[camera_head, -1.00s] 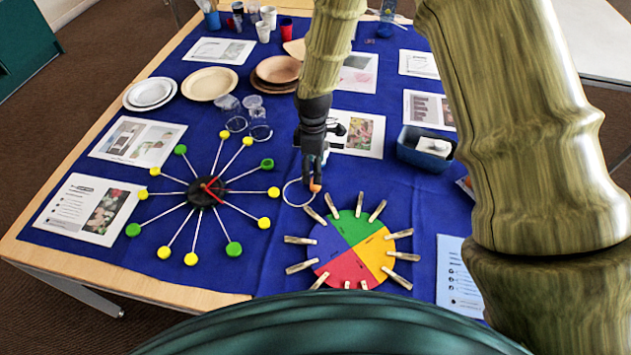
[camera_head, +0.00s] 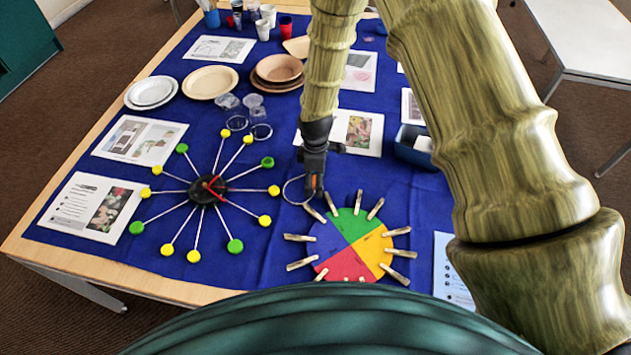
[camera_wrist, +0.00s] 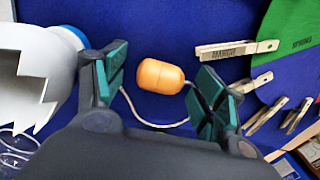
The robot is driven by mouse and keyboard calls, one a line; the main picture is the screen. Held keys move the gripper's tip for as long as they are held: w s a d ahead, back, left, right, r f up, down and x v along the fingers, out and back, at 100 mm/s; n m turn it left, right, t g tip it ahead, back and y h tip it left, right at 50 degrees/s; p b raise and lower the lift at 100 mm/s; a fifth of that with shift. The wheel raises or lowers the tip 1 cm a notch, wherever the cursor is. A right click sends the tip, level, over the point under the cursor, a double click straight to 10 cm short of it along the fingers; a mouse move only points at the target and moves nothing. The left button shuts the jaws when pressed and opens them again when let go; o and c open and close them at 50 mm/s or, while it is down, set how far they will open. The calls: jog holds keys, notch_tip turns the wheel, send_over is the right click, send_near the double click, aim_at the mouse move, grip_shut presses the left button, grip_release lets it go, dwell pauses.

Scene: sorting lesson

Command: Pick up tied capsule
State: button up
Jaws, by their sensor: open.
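The tied capsule (camera_wrist: 160,76) is a small orange, rounded capsule with a pale cord (camera_wrist: 150,124). In the wrist view it lies on the blue cloth between and just beyond my gripper's open fingers (camera_wrist: 158,88). There is space on both sides of it, so neither finger seems to touch it. In the head view my gripper (camera_head: 314,186) points down beside the coloured wheel. The cord's loop (camera_head: 291,194) shows at its left, and the capsule is mostly hidden by the fingers.
A four-colour wheel (camera_head: 350,238) with wooden clothespins around its edge lies just right of the gripper. A black-hubbed clock (camera_head: 207,188) with yellow and green ends lies to the left. A blue tray (camera_head: 410,152) stands at the right. Plates and cups stand farther back.

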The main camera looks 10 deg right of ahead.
jog(key=c, duration=0.8)
